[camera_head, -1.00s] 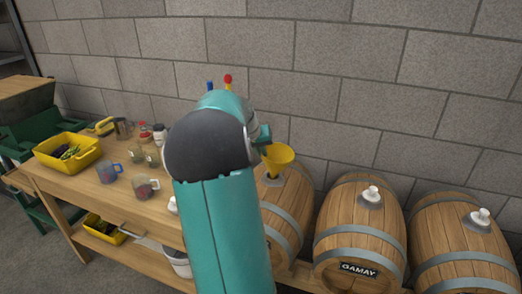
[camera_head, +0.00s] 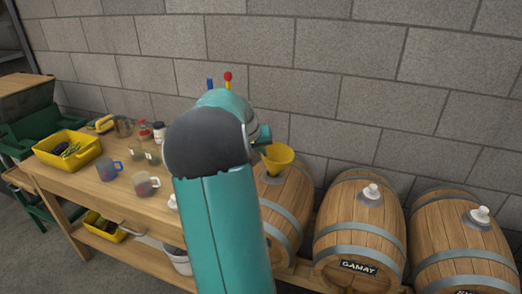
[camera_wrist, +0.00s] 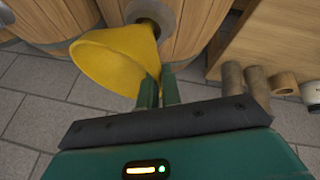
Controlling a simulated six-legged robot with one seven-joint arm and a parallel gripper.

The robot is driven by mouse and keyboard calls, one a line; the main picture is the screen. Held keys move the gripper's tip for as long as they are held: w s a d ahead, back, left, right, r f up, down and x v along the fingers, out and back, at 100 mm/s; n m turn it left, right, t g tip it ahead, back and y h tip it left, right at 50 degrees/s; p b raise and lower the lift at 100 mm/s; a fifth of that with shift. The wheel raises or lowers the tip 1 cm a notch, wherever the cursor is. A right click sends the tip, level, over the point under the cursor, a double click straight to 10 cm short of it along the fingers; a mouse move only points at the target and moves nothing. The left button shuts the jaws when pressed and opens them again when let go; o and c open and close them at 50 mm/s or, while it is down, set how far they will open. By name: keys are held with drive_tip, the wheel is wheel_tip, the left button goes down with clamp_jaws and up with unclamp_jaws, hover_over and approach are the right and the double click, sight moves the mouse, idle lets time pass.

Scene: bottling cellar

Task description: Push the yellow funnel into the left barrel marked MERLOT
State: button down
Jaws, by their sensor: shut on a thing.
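The yellow funnel (camera_head: 279,157) is over the top of the left barrel (camera_head: 287,197), tilted. In the wrist view the funnel (camera_wrist: 115,58) has its wide mouth toward the lower left, and its narrow end is at the dark bunghole in the barrel's round metal plate (camera_wrist: 166,12). I cannot tell whether the tip is inside the hole. My gripper (camera_wrist: 158,91) is shut on the funnel's rim side. In the head view my arm hides most of the gripper and the left barrel's front, so no MERLOT label shows.
A barrel marked GAMAY (camera_head: 358,235) and another barrel (camera_head: 462,245) stand to the right, each with a white bung. At left a wooden bench (camera_head: 120,195) carries a yellow bin (camera_head: 67,151), mugs and jars. A block wall (camera_head: 400,90) stands close behind the barrels.

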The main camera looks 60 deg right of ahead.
drive_tip(key=shift+s+f, duration=0.15)
drive_tip(key=shift+f, duration=0.9)
idle(0.4)
drive_tip(key=c, duration=1.6)
unclamp_jaws()
drive_tip(key=shift+o, duration=0.4)
drive_tip(key=o, duration=0.5)
drive_tip(key=shift+r, duration=0.15)
drive_tip(key=shift+r, duration=3.9)
